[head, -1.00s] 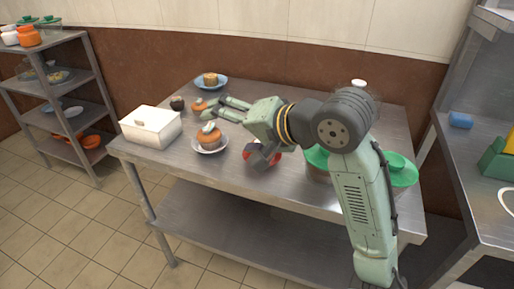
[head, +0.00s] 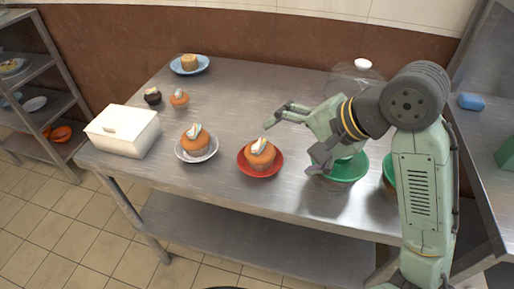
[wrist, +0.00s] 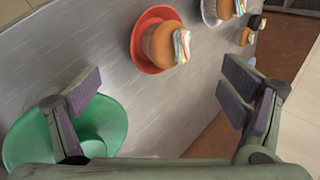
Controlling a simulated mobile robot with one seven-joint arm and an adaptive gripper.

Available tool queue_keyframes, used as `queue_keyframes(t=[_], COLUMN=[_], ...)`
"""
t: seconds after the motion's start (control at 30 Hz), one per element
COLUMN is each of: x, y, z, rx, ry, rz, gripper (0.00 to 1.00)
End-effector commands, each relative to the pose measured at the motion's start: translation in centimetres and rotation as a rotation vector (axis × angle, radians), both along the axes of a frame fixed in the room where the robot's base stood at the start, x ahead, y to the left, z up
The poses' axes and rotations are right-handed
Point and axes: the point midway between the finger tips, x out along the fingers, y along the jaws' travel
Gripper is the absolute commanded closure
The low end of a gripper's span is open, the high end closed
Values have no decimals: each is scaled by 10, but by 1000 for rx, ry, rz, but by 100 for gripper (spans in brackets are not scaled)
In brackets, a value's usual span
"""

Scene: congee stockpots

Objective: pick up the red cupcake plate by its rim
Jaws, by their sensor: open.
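The red plate (head: 245,167) stands on the steel table and holds an orange cupcake (head: 259,154) with pale topping. In the wrist view the red plate (wrist: 138,58) lies beyond the fingertips, near the top, with the cupcake (wrist: 160,45) on it. My gripper (head: 293,140) is open and empty, up and to the right of the plate in the head view, apart from it. In the wrist view the plate shows between the directions of the two spread fingers of my gripper (wrist: 163,85). Nothing hides the plate's near rim in the head view.
A green-topped pot (head: 348,172) stands right under my gripper, with another green one beside it. A white plate (head: 182,156) with a cupcake sits left of the red plate. A white box (head: 123,130), small cupcakes and a blue plate (head: 203,66) are farther off.

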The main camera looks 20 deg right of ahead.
Motion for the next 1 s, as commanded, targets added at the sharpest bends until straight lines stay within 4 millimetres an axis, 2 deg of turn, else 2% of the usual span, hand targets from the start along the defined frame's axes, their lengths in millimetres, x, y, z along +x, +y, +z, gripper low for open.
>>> queue_keyframes(t=[0.1,0.37,0.63,0.93,1.0], x=[10,23,44,49,49], y=[7,15,28,30,30], z=[-15,-31,-61,-67,-66], rx=[2,1,2,-1,-1], ry=[0,-1,-1,-3,-3], rz=[1,1,1,1,1], gripper=[9,9,9,9,12])
